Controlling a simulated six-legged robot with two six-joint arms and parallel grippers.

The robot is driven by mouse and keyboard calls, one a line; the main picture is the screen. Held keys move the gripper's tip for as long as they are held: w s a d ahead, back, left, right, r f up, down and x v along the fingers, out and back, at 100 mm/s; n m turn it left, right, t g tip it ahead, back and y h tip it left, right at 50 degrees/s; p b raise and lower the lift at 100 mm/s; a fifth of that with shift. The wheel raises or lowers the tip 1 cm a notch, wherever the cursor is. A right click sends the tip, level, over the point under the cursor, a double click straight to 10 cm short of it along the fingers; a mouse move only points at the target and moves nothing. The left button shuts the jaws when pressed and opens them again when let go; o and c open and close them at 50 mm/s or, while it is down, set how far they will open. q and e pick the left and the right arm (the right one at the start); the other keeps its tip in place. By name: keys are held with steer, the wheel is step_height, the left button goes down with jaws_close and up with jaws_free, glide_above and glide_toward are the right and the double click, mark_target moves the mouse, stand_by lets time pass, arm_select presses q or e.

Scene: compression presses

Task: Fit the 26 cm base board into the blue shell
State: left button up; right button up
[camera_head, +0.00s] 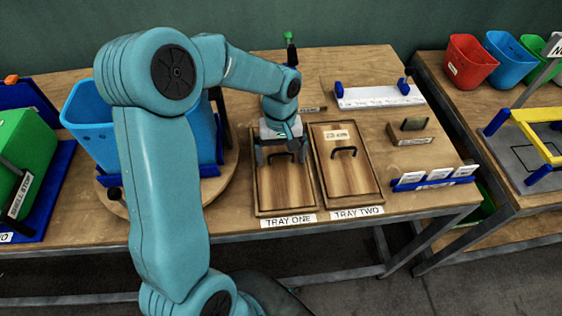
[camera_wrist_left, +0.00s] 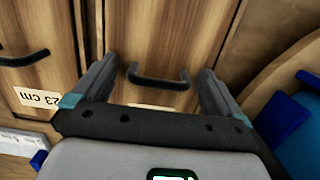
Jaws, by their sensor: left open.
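The blue shell (camera_head: 88,128) stands at the left on a round wooden turntable, partly hidden by my left arm. A wooden board with a dark handle (camera_head: 284,188) lies in tray one; its size label is mostly covered. A second handled board (camera_head: 347,176) lies in tray two, and its label reads 23 cm in the left wrist view (camera_wrist_left: 38,98). My left gripper (camera_head: 281,153) is open and empty over tray one's board, its fingers on either side of the handle (camera_wrist_left: 158,82). Whether the fingertips touch the board is unclear. My right gripper is out of view.
A white rack with blue ends (camera_head: 378,95) stands behind the trays. A small block (camera_head: 409,130) and a blue card holder (camera_head: 433,179) are at the right. A green shell (camera_head: 22,160) stands far left. Red and blue bins (camera_head: 469,62) are on another table.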

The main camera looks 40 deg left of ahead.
arm_select(q)
steer(key=c, duration=1.1)
steer(key=shift+r, duration=0.1)
step_height(320, 180, up, 20)
steer(key=shift+p, duration=0.55)
